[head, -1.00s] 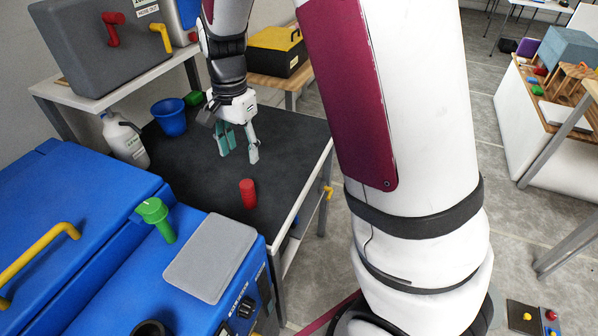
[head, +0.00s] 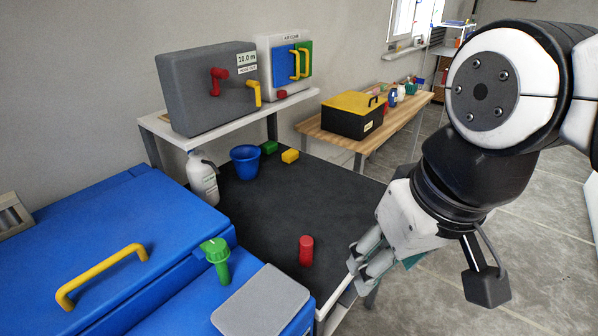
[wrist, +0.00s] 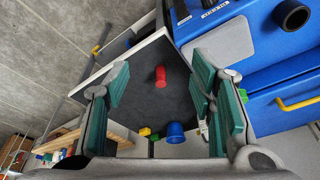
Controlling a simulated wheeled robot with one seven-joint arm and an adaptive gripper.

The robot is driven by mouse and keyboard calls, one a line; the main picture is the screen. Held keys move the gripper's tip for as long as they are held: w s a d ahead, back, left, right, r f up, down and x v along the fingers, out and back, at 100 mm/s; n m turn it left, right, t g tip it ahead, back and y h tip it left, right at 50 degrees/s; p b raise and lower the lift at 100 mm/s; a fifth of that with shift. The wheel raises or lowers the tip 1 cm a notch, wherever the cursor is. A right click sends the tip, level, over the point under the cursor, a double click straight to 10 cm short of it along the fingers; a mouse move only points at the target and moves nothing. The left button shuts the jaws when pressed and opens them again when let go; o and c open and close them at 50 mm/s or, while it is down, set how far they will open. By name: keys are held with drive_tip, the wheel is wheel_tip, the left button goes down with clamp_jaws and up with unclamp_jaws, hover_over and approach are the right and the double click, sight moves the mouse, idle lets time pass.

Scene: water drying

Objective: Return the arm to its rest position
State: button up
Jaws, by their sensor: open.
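My gripper (head: 362,268) is at the right of the dark table's front edge in the head view, with my arm folded above it at the right. In the wrist view my gripper (wrist: 165,95) shows its green-padded fingers wide apart with nothing between them. The red cylinder (head: 306,250) stands upright on the dark table (head: 290,195), apart from the fingers. It also shows in the wrist view (wrist: 161,77), beyond the fingers.
The blue machine (head: 120,235) with a yellow handle and green knob (head: 215,250) fills the left. A blue bucket (head: 245,162), a white bottle (head: 202,180) and green and yellow blocks stand at the table's back. A black toolbox (head: 352,117) sits on a wooden bench.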

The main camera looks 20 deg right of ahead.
drive_tip(key=shift+s, duration=0.2)
drive_tip(key=shift+t, duration=0.5)
wheel_tip(320, 180, up, 5)
drive_tip(key=p, duration=0.3)
drive_tip(key=shift+s+f+p, duration=0.1)
drive_tip(key=shift+f+p, duration=0.1)
drive_tip(key=shift+p, duration=0.2)
